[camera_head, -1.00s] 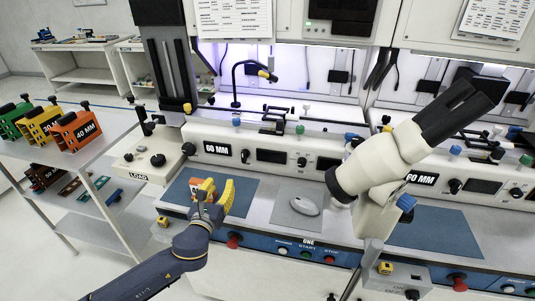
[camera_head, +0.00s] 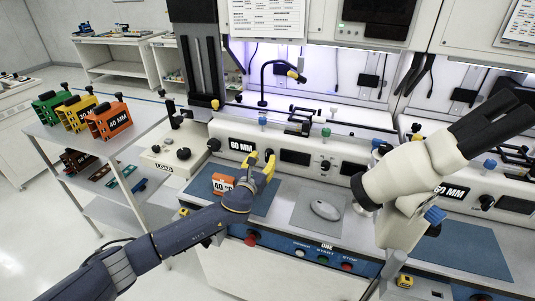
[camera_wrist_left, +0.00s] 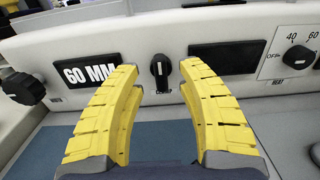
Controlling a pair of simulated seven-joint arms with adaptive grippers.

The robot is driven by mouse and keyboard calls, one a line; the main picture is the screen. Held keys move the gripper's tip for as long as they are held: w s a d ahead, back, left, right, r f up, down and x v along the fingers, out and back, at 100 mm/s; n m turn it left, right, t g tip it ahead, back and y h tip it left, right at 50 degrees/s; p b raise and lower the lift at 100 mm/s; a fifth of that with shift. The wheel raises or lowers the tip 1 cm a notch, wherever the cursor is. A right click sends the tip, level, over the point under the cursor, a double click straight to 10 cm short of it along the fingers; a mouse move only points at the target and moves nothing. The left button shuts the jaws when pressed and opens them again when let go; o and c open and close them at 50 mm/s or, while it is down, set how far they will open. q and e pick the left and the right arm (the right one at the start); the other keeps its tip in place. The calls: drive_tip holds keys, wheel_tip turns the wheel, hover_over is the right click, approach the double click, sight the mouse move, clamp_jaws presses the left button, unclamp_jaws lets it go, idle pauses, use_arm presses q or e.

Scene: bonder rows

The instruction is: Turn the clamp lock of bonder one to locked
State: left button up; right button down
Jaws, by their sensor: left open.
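Bonder one's front panel (camera_head: 216,131) carries a "60 MM" label (camera_head: 242,145). The label also shows in the left wrist view (camera_wrist_left: 90,73). A black knob with a white mark (camera_wrist_left: 161,70) sits right of it, before a dark display (camera_wrist_left: 223,57); its mark looks upright. My right gripper is not in view.
An orange "40 MM" block (camera_head: 222,184) stands on the blue mat (camera_head: 262,203) beside my left wrist. A mouse (camera_head: 325,209) lies on a grey pad. A microscope (camera_head: 405,185) stands to the right. A heat dial (camera_wrist_left: 297,60) is further right on the panel.

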sight(266, 155)
use_arm(q)
drive_tip(key=shift+x, duration=2.15)
drive_tip(key=shift+c, duration=0.4)
clamp_jaws()
